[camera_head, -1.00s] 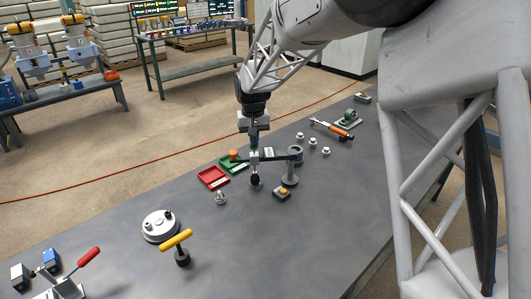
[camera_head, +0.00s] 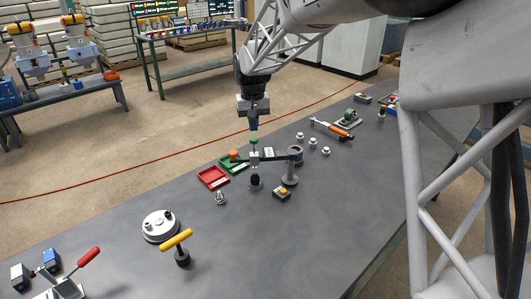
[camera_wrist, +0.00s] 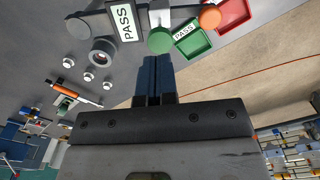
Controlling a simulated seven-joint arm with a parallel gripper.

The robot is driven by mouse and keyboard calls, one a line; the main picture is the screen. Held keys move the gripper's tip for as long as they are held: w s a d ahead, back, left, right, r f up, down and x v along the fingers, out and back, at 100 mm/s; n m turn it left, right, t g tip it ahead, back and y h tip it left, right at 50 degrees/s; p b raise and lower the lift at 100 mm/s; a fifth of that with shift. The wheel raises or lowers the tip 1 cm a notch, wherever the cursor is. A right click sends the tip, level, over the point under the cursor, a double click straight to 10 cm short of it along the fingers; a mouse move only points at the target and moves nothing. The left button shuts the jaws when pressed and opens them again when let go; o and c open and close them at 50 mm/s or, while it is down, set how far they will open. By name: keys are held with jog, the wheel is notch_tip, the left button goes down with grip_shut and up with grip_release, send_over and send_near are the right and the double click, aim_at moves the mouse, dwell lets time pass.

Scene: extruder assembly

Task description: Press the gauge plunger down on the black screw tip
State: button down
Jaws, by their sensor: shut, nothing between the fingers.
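The knob also shows in the wrist view (camera_wrist: 160,41), just beyond my fingertips. The gauge's display (camera_wrist: 123,22) reads PASS. Below the plunger stands a dark holder (camera_head: 255,182); the black screw tip is too small to tell from it. My gripper (camera_head: 253,127) is shut and empty, pointing down above the green knob with a small gap. Its blue fingers are together in the wrist view (camera_wrist: 154,66).
A red tray (camera_head: 213,177) and a green tray (camera_wrist: 205,45) marked PASS lie behind the gauge, near an orange knob (camera_wrist: 209,16). A small box with a yellow top (camera_head: 282,193) sits in front. Several pale metal parts lie to the right.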

jog(key=shift+r, duration=2.2)
jog(key=s+d+r+m+t, duration=0.1)
jog(key=s+d+r, duration=0.2)
jog(key=s+d, duration=0.6)
jog(key=s+d+r+m, duration=0.1)
jog(key=s+d+r, duration=0.1)
jog(key=s+d, duration=0.75)
jog(key=s+d+f, duration=0.2)
jog(key=s, duration=0.6)
jog(key=s+d+f+t, duration=0.1)
jog(key=s+d+f, duration=0.1)
jog(key=s, duration=0.6)
jog(key=s+d+f+m, duration=0.1)
jog(key=s+d, duration=0.3)
jog(key=s, duration=0.4)
jog(key=shift+s+f+t, duration=0.3)
jog(key=shift+s+f, duration=0.1)
jog(key=shift+f, duration=0.2)
